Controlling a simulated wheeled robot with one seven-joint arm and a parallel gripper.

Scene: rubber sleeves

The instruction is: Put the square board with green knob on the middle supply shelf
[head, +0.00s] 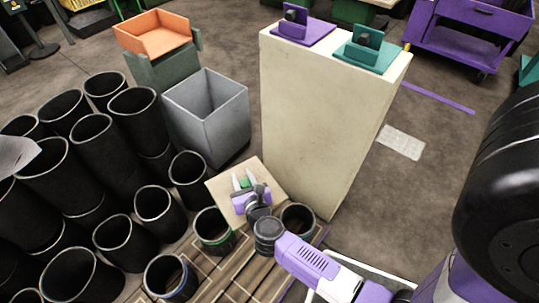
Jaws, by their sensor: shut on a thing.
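The square board (226,204) is a flat beige plate with a green knob (244,183) near its middle. It is tilted and appears to be held above the black sleeves and wooden slats. My gripper (245,182) has its two pale fingers around the green knob and is shut on it. My purple and black arm reaches up from the lower right. A tall cream block (318,112) stands just behind and right of the board. I cannot tell whether this block is the supply shelf; no clear middle shelf shows.
Many black rubber sleeves (126,151) stand upright at left and around the board. A grey open bin (208,118) and an orange tray (153,36) are behind. Purple (304,30) and teal (367,53) brackets sit on the block. A purple cart (470,38) is at back right. Floor right of the block is mostly clear.

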